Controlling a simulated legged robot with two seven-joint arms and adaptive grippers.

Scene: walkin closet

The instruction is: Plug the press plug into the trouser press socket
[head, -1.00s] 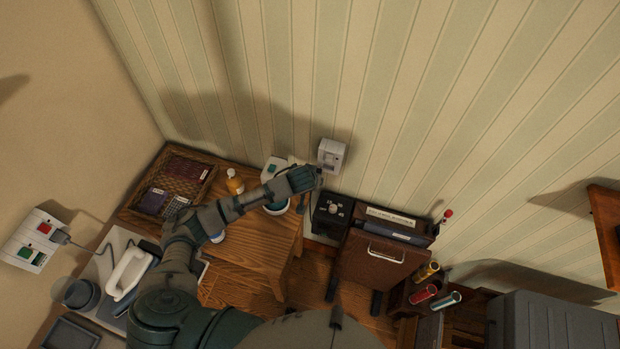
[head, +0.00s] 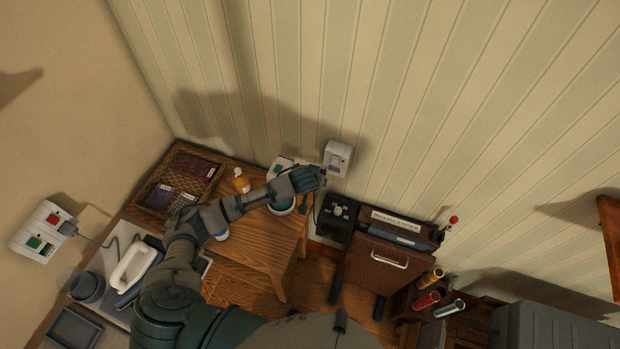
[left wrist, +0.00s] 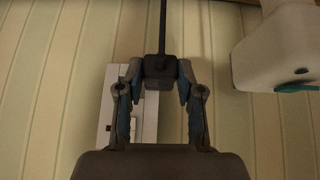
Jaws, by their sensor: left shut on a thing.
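My left gripper (head: 320,180) is shut on the dark press plug (left wrist: 160,70), whose cord runs straight up in the left wrist view. In the head view the plug is mostly hidden by the fingers. The white trouser press socket (head: 338,158) is on the striped wall, just above and right of the gripper's tip. In the left wrist view the socket (left wrist: 105,105) lies behind the gripper, offset to the left of the plug. The plug appears apart from the socket; the exact gap cannot be told. My right gripper is not in view.
The brown trouser press (head: 375,268) and a black box (head: 335,215) stand below the socket. A wooden table (head: 260,245) carries a wicker tray (head: 205,163), a bottle (head: 241,181) and a white-and-teal appliance (left wrist: 285,45). Another socket (head: 42,232) with a plug is on the left wall.

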